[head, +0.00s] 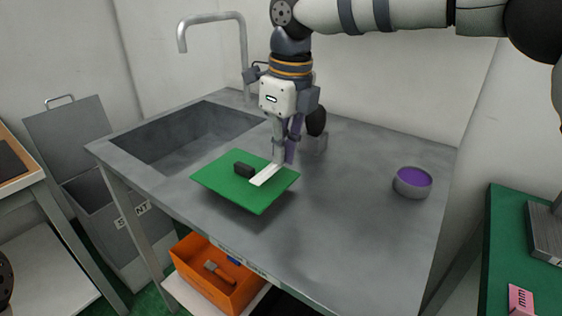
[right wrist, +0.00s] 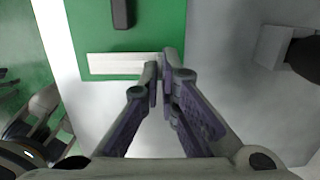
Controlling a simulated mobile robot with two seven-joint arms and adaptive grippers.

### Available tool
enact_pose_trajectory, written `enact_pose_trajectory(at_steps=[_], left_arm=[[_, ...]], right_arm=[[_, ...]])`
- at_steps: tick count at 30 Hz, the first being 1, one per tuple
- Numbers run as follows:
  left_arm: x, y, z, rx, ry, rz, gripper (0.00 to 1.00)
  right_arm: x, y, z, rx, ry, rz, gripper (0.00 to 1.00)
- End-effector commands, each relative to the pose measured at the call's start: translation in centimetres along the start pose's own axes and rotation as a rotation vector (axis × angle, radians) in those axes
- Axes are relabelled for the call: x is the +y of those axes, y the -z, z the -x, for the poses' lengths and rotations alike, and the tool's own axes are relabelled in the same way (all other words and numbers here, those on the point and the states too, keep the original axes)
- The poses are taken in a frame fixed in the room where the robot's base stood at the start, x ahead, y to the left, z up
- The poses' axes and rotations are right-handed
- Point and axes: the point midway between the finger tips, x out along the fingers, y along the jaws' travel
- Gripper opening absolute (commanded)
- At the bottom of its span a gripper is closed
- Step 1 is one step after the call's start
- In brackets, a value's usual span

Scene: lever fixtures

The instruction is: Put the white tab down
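The white tab (head: 265,177) is a flat pale strip on the green board (head: 225,183), beside a black block (head: 243,170). In the right wrist view the white tab (right wrist: 115,64) runs sideways near the board's lower edge, its right end partly hidden by my fingertips. My right gripper (head: 280,162) points down at the far right end of the tab. In the wrist view its fingertips (right wrist: 160,68) are close together at that end, with almost no gap and nothing clearly held between them. Whether they touch the tab is unclear.
The board lies on a grey counter (head: 340,215) with a sink (head: 185,140) to its left. A grey fixture with a black knob (head: 316,121) stands behind the gripper. A purple-topped round dish (head: 412,182) sits at the right. The counter between is clear.

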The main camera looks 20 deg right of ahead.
Motion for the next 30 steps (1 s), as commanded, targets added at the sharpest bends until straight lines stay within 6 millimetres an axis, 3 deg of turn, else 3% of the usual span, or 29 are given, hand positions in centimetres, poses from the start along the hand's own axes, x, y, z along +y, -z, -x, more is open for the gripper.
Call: enact_pose_trajectory(at_steps=[3, 13, 16, 24, 26, 30], left_arm=[[0.0, 0.0, 0.0, -0.001, 0.0, 0.0, 0.4], [0.0, 0.1, 0.1, 0.003, 0.0, 0.0, 0.4], [0.0, 0.0, 0.1, 0.002, 0.0, 0.0, 0.4], [0.0, 0.0, 0.1, 0.002, 0.0, 0.0, 0.4], [0.0, 0.0, -0.1, -0.001, 0.0, 0.0, 0.4], [0.0, 0.1, 0.2, 0.006, 0.0, 0.0, 0.4]], right_arm=[[0.2, 0.4, -2.2, 0.004, -0.003, 0.002, 0.0], [0.2, 0.4, -2.5, 0.003, -0.002, 0.001, 0.0], [0.2, 0.4, -2.5, 0.002, -0.002, 0.001, 0.25], [0.2, 0.4, -2.5, 0.002, -0.002, 0.001, 0.25], [0.2, 0.3, -2.2, 0.002, -0.002, 0.001, 0.25], [0.1, 0.2, 0.7, -0.003, 0.001, -0.001, 0.25]])
